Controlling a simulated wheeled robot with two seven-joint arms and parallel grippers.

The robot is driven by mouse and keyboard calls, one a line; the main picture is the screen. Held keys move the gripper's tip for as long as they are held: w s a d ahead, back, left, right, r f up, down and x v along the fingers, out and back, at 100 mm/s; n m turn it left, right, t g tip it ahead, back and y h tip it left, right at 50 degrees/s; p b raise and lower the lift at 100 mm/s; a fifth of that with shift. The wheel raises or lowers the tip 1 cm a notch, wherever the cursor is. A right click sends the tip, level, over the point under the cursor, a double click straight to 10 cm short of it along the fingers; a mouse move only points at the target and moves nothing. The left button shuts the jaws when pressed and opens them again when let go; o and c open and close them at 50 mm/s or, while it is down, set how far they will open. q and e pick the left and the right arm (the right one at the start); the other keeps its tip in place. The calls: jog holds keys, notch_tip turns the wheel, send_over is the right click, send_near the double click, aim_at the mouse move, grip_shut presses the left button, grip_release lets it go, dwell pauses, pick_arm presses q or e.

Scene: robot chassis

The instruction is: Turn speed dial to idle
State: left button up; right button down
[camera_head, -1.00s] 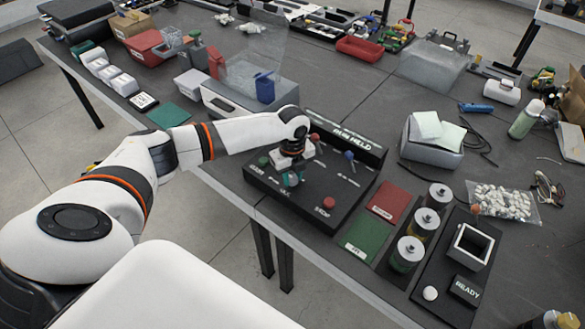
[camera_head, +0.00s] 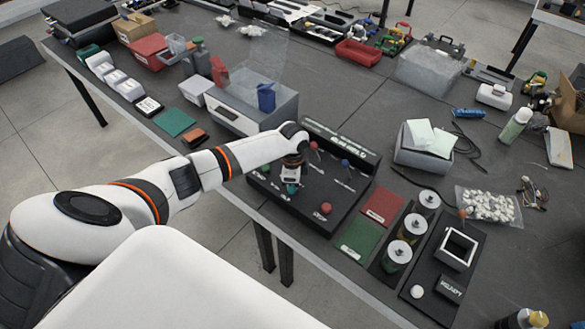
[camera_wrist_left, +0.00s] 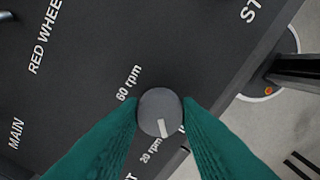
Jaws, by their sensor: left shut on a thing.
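The speed dial (camera_wrist_left: 160,112) is a round grey knob with a pale pointer mark, seen in the left wrist view. Its mark points toward the bottom of that view, near the "20 rpm" label (camera_wrist_left: 151,150); a "60 rpm" label (camera_wrist_left: 129,83) is at its upper left. My left gripper (camera_wrist_left: 161,116) has teal fingers, one on each side of the knob, shut on it. In the head view the left gripper (camera_head: 291,187) is down at the black control panel (camera_head: 336,206) and hides the dial. My right gripper is not in view.
The panel also carries a red button (camera_head: 325,208), a blue-topped lever (camera_head: 345,163) and a red-topped lever (camera_head: 314,145). A red card (camera_head: 381,205) and a green card (camera_head: 360,239) lie to its right, beside several metal-topped cylinders (camera_head: 396,252).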

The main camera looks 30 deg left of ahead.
pick_arm(q)
jog(key=n+p, duration=0.1)
jog(key=n, duration=0.1)
jog(key=n+p, duration=0.2)
jog(key=n, duration=0.1)
jog(key=shift+r+n, duration=0.2)
jog(key=shift+n, duration=0.1)
jog(key=shift+f+n+p, duration=0.1)
jog(key=shift+n+p, duration=0.65)
jog(key=shift+n, duration=1.15)
jog(key=o, duration=1)
notch_tip(320, 180, up, 12)
jog(key=shift+f+b, duration=0.1)
jog(key=shift+b, duration=0.85)
